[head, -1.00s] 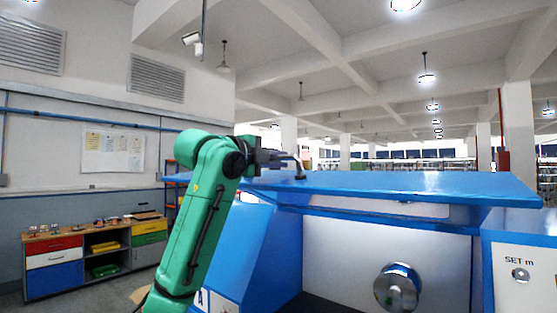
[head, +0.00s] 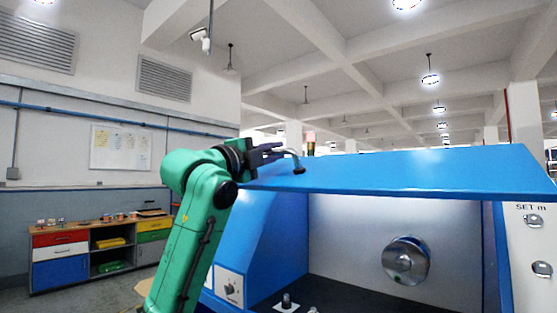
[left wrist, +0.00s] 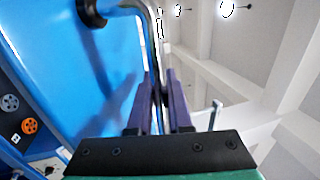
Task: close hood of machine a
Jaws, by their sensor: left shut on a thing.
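The blue hood (head: 400,172) of the machine stands open over the machine's body (head: 268,240), and its broad face shows as a slanting panel. A curved metal handle (head: 292,156) with a dark foot sits at the hood's left end. My left gripper (head: 272,153) is at this handle. In the left wrist view, its purple fingers (left wrist: 160,108) are shut on the handle bar (left wrist: 156,60), beside the blue hood surface (left wrist: 60,60). My right gripper is in neither view.
Inside the machine are a pale wall, a round metal part (head: 405,261) and a dark floor with a small fitting (head: 287,302). A control panel (head: 530,245) is at the right. A drawer cabinet (head: 100,245) stands at the far left wall.

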